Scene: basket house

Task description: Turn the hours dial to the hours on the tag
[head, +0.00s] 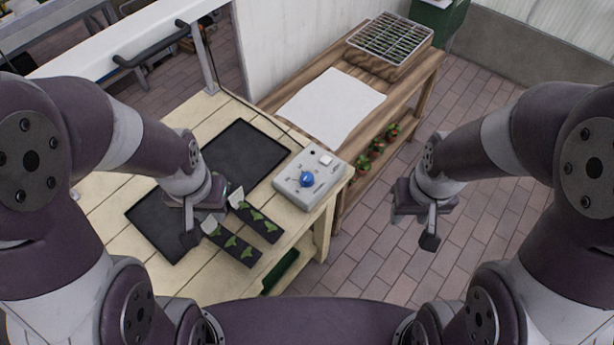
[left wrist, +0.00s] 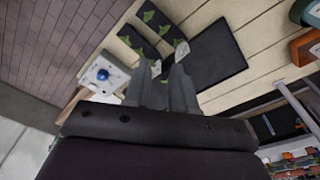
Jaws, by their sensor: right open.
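A grey-white control box (head: 310,181) with a round blue dial (head: 306,179) sits at the right end of the pale plank table. The box and blue dial (left wrist: 102,74) also show in the left wrist view. Two black seedling strips (head: 232,245) lie left of the box, each with a small white tag (head: 236,196) at one end; the writing is too small to read. My left gripper (head: 201,231) is open and empty above the table by the strips, apart from the dial. My right gripper (head: 427,229) is open and empty over the floor, right of the table.
Two black trays (head: 245,158) lie on the table (head: 187,113). A wooden bench (head: 277,94) behind carries a white sheet (head: 331,106) and a wire-topped box (head: 390,42). Several potted plants (head: 376,147) stand on its lower shelf. The brick floor (head: 480,200) at right is clear.

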